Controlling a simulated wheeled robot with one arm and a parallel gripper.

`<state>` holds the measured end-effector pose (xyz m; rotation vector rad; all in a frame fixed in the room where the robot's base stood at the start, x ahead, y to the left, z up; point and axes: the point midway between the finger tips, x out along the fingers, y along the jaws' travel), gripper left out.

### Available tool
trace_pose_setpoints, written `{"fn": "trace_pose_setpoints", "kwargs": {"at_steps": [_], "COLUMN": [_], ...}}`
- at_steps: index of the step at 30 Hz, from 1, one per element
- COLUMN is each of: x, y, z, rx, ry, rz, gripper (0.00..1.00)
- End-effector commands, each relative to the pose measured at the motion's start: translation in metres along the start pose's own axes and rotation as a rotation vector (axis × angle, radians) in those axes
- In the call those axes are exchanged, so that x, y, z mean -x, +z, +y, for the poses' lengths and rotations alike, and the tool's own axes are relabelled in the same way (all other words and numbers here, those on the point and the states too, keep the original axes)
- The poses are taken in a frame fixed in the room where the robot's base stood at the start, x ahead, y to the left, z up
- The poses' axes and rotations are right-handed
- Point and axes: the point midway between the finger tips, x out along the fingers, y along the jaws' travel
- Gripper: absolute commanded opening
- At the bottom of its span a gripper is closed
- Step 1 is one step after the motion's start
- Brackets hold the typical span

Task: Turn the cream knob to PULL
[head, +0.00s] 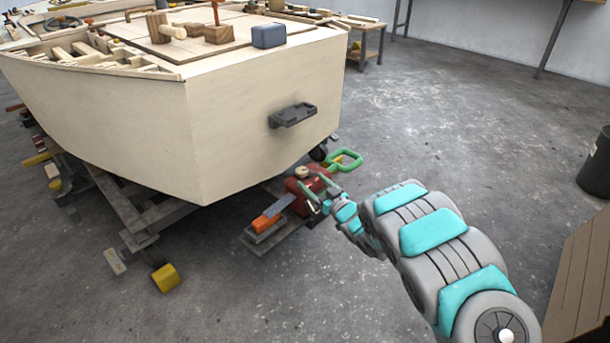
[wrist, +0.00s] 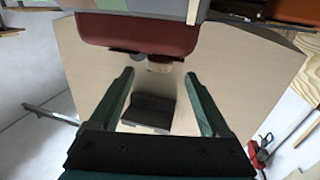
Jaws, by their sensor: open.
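The cream knob (head: 304,172) sits on top of a red pump-like unit (head: 298,192) on the floor by the hull's lower corner. My gripper (head: 318,193) is at the right side of the unit, close to the knob. In the wrist view its two dark green fingers (wrist: 159,76) are apart with nothing held. A small tan piece (wrist: 163,66), likely the knob, shows between the fingertips, at the edge of the red body (wrist: 140,35). Contact cannot be told. The knob's markings, including PULL, are too small to read.
The plywood hull (head: 250,110) overhangs the unit, with a dark bracket (head: 292,115) on its face. An orange-and-grey tool (head: 268,222) lies left of the unit, and a green handle-like loop (head: 345,160) lies behind.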

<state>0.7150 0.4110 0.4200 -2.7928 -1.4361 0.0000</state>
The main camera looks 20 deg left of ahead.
Motion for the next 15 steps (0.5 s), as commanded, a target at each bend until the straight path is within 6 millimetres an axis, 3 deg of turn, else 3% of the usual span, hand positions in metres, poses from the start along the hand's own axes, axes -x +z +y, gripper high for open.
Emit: {"fn": "trace_pose_setpoints", "kwargs": {"at_steps": [9, 15], "x": [-0.040, -0.051], "y": [-0.001, 0.001], "z": [0.000, 0.000], "rx": [0.000, 0.000], "ry": [-0.001, 0.001], "rz": [0.003, -0.002], "gripper": [0.81, 0.81]}}
